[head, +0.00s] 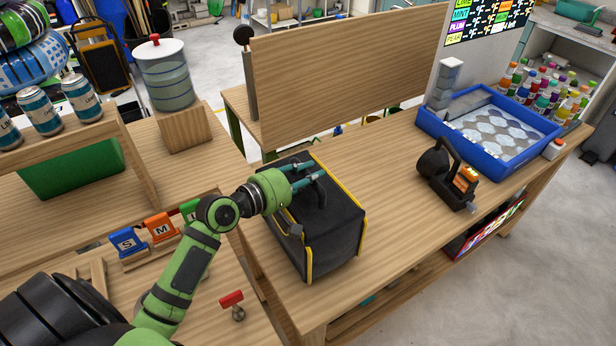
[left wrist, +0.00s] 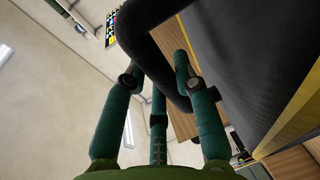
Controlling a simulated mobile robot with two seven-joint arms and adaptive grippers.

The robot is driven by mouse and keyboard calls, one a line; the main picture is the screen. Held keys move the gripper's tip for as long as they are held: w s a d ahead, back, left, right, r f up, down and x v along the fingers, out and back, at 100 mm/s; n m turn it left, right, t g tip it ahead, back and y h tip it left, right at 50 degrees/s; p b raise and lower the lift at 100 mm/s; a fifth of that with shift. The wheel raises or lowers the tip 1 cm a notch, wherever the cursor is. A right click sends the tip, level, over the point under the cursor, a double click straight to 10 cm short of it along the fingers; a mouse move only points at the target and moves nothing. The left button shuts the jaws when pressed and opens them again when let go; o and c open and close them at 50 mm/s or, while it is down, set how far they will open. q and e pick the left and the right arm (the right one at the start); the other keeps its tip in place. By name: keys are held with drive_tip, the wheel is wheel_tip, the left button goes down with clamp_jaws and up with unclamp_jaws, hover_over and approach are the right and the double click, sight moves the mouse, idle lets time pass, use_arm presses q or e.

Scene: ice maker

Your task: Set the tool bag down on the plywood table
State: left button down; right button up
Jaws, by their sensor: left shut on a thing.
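The tool bag (head: 335,233) is dark grey with yellow edge trim and sits upright at the left end of the plywood table (head: 395,220). Its underside looks to be at the table surface, but I cannot tell whether it bears its full weight there. My left gripper (head: 318,174) reaches over the bag from the left, shut on its dark handle. In the left wrist view the teal fingers (left wrist: 160,75) close around the black handle (left wrist: 150,50), with the bag's side (left wrist: 240,60) at the right. My right gripper is not in view.
A black device with an orange front (head: 450,180) and a blue tray (head: 490,135) stand on the table's right part. A wooden panel (head: 345,75) rises behind. At left are S and M blocks (head: 143,234), a drink dispenser (head: 168,75) and cans (head: 82,98). Table room lies right of the bag.

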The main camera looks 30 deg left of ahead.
use_arm(q)
drive_tip(key=shift+f, duration=0.4)
drive_tip(key=shift+f, duration=0.15)
drive_tip(key=c, duration=1)
unclamp_jaws()
drive_tip(key=shift+f, duration=0.15)
drive_tip(key=shift+s, duration=0.1)
